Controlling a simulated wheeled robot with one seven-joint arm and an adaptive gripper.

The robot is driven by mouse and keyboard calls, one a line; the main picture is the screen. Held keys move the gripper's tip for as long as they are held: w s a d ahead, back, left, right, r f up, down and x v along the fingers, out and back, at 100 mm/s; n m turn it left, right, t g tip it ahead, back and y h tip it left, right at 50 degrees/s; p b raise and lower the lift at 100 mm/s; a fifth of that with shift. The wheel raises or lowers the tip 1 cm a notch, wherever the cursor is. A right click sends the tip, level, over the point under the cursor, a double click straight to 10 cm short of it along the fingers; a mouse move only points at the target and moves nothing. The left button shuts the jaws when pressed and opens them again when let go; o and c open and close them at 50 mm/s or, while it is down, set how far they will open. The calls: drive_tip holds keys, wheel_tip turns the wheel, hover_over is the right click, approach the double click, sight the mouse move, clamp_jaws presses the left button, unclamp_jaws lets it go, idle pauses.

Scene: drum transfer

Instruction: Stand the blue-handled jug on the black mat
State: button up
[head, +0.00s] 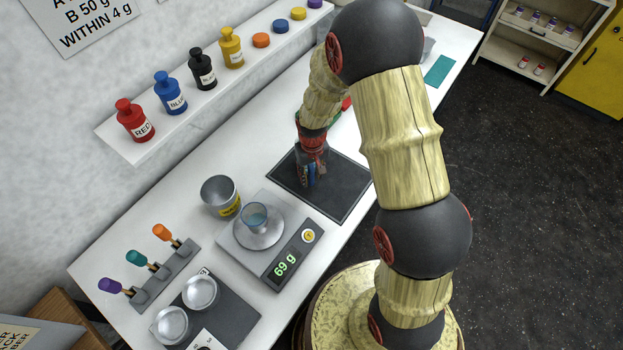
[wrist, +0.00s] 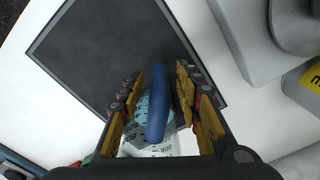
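The blue-handled jug (wrist: 133,132) is at the black mat (head: 340,195), mostly hidden by my gripper in the head view; whether its base touches the mat cannot be told. Its blue handle (wrist: 158,105) shows between my fingers in the wrist view, and a bit of blue shows in the head view (head: 308,175). My gripper (wrist: 160,80) points down over the mat, one finger on each side of the handle, with gaps visible between fingers and handle. The mat also shows in the wrist view (wrist: 95,45).
A scale (head: 262,262) reading 69 g, with a glass beaker (head: 254,218) on it, stands left of the mat. A grey metal cup (head: 219,192) is beside it. A spoon rack (head: 165,275) and dark tray (head: 235,310) lie nearer. Bottles (head: 170,95) line a wall shelf.

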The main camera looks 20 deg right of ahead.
wheel_tip(320, 180, up, 8)
drive_tip(key=shift+s+r, duration=0.1)
drive_tip(key=shift+r, duration=0.05)
drive_tip(key=s+r+t, duration=0.2)
drive_tip(key=s+r, duration=0.5)
drive_tip(key=r, duration=0.6)
drive_tip(key=s+r+t, duration=0.2)
drive_tip(key=s+r, duration=0.4)
drive_tip(key=r, duration=0.6)
drive_tip(key=s+d+r+t, duration=0.1)
drive_tip(key=s+r, duration=0.3)
drive_tip(key=s, duration=0.5)
drive_tip(key=shift+r, duration=0.15)
drive_tip(key=shift+d, duration=0.1)
wheel_tip(320, 180, down, 13)
drive_tip(key=b, duration=1.3)
drive_tip(key=shift+c, duration=0.5)
